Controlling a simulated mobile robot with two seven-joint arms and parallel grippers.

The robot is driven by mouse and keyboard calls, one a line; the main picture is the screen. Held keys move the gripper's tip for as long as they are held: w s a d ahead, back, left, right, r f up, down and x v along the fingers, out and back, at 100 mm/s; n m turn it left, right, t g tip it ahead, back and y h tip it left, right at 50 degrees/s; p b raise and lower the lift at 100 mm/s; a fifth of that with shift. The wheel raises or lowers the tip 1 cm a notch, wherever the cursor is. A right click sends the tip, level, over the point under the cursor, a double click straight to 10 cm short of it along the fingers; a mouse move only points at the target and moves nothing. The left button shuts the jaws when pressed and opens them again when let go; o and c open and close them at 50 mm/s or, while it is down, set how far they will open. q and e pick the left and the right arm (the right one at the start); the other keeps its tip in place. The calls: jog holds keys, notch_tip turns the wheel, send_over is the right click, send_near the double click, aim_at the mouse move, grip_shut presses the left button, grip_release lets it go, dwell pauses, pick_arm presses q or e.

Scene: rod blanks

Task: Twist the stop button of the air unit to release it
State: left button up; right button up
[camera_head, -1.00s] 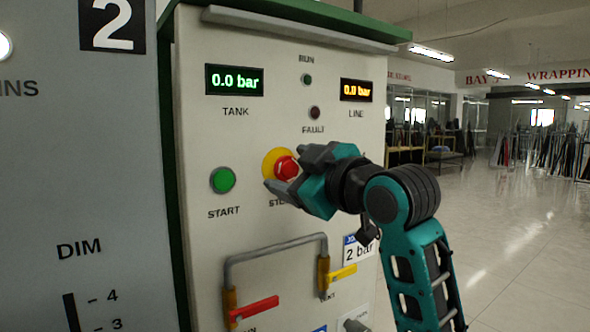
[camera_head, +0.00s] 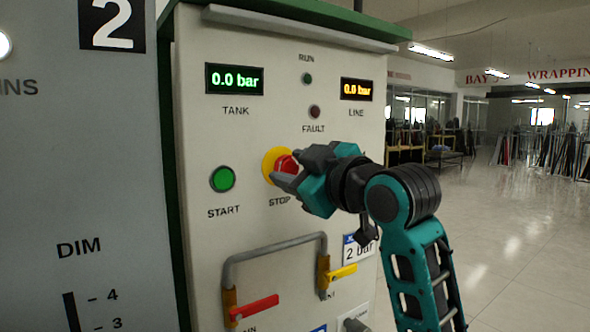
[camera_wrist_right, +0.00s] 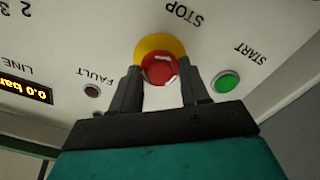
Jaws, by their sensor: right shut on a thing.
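The red stop button (camera_head: 286,165) sits on a yellow round backing (camera_head: 269,160) on the pale front panel of the air unit (camera_head: 200,130), above the word STOP. My right gripper (camera_head: 291,167) is at the button with its two fingers on either side of it, shut on it. In the right wrist view the red button (camera_wrist_right: 159,69) shows between the two dark fingers of the right gripper (camera_wrist_right: 160,85). In the head view the fingers cover part of the button. My left gripper is not in view.
A green START button (camera_head: 222,179) is left of the stop button. Below are a grey pipe (camera_head: 275,247), a red lever (camera_head: 254,307) and a yellow lever (camera_head: 342,273). A grey cabinet (camera_head: 90,170) stands at left. Open floor (camera_head: 510,230) lies at right.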

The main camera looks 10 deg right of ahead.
jog(key=m, duration=0.4)
jog(key=shift+s+r, duration=0.1)
jog(key=shift+d+r+m, duration=0.1)
jog(key=shift+m, duration=1.6)
jog(key=o, duration=0.9)
jog(key=shift+w, duration=0.2)
jog(key=shift+o, duration=0.8)
jog(key=shift+s, duration=0.1)
